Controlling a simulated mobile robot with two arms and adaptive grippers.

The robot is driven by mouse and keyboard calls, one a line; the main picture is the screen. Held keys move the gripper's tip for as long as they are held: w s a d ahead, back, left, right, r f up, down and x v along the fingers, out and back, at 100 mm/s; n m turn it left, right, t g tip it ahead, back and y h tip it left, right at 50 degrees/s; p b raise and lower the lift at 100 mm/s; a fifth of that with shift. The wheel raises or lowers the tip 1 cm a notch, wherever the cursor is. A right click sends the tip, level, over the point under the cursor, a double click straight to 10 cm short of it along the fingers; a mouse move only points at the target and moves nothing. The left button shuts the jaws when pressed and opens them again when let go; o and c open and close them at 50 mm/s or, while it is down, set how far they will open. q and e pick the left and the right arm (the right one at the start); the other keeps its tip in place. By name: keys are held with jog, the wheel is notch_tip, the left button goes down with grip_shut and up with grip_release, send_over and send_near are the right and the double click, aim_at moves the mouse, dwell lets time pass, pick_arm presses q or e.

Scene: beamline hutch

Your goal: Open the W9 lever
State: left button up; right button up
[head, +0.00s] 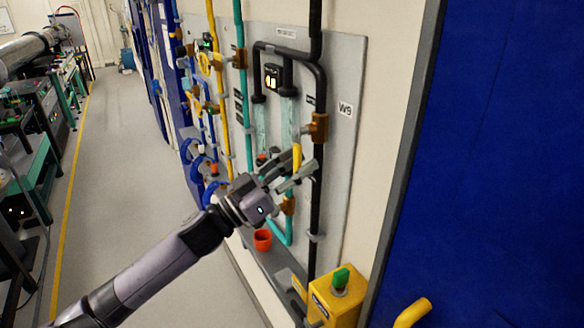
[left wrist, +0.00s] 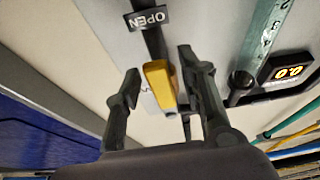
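The W9 lever (head: 297,157) is a yellow handle at a brass valve (head: 318,128) on the black pipe, left of the W9 label (head: 345,109). In the head view it points down, partly hidden by my gripper. My left gripper (head: 302,161) is open at the lever's lower end. In the left wrist view, the yellow lever (left wrist: 160,84) lies between the spread fingers of my left gripper (left wrist: 160,66), with gaps visible on both sides. A dark OPEN tag (left wrist: 148,18) shows beyond the lever. My right gripper is in neither view.
The grey panel (head: 344,65) carries pipes, clear flow tubes and a lit display (head: 272,77) left of the valve. Below are an orange cup (head: 262,240) and a yellow box with a green knob (head: 341,279). A blue door (head: 510,150) stands right. The aisle floor (head: 125,190) is clear.

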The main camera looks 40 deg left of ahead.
pick_arm(q)
jog(key=v, duration=1.2)
dwell(0.3)
